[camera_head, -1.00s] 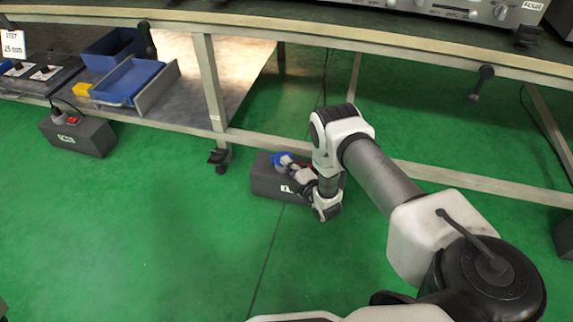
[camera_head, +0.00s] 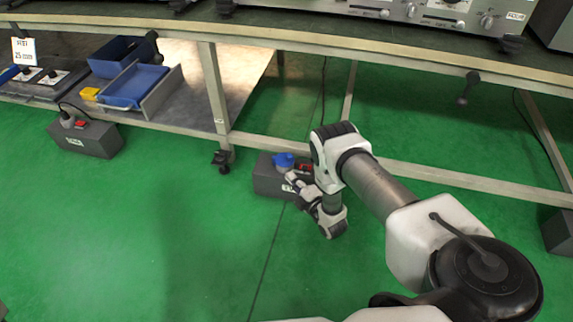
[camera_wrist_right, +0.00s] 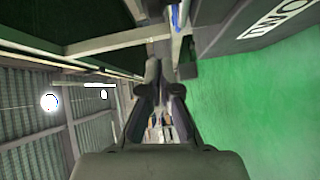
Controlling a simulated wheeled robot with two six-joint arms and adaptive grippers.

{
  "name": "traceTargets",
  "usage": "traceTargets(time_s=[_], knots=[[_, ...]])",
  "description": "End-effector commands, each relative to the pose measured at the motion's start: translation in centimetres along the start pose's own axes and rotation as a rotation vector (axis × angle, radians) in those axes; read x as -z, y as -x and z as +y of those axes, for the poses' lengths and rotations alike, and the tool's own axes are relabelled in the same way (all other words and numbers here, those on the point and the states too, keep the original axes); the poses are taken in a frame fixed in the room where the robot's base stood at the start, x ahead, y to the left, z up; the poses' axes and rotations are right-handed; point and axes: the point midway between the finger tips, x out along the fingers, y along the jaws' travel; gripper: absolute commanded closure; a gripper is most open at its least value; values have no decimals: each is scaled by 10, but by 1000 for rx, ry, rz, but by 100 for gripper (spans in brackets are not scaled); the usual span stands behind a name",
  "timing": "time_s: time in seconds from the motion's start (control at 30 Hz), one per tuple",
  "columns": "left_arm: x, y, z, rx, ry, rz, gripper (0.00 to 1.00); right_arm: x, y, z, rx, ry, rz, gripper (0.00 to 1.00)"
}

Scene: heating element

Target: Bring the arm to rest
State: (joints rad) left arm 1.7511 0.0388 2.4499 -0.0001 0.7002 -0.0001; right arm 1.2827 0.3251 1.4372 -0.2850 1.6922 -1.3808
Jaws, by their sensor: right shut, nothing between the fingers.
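My right arm (camera_head: 380,190) reaches forward and down from the lower right of the head view. Its right gripper (camera_head: 290,180) is low, beside a dark socket box on the floor, and partly overlaps it in the picture. In the right wrist view the two dark fingers (camera_wrist_right: 164,80) lean together at the tips with nothing seen between them. The dark socket box (camera_head: 264,186) has a blue plug (camera_head: 284,160) and a red part on top. I cannot tell whether the gripper touches the box. My left gripper is not in view.
A long workbench (camera_head: 400,58) spans the back, with grey instruments (camera_head: 430,12) on top. Its lower shelf holds a blue tray (camera_head: 130,86). Another dark box (camera_head: 90,140) stands at the left. Green floor (camera_head: 160,230) is clear at the lower left.

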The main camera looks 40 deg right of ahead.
Motion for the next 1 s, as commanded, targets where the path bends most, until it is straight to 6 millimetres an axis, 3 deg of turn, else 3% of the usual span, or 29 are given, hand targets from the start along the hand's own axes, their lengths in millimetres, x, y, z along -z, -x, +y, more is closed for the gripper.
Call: traceTargets(time_s=[0.03,0.1,0.3,0.53,0.67,0.77,0.87,0.93,1.0], knots=[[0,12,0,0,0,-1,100,0,12,6,3,0,0,100],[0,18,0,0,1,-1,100,0,26,4,3,0,0,100],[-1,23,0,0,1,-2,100,-1,45,1,0,0,2,100],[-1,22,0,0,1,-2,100,-1,44,2,-5,0,3,100],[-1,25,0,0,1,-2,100,9,24,24,-45,-5,19,100],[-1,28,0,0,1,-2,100,32,-1,55,-89,-18,50,100],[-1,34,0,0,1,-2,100,74,-16,89,-68,-54,76,100],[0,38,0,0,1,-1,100,103,-12,95,53,-128,68,100],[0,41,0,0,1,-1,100,125,5,90,219,-245,35,100]])
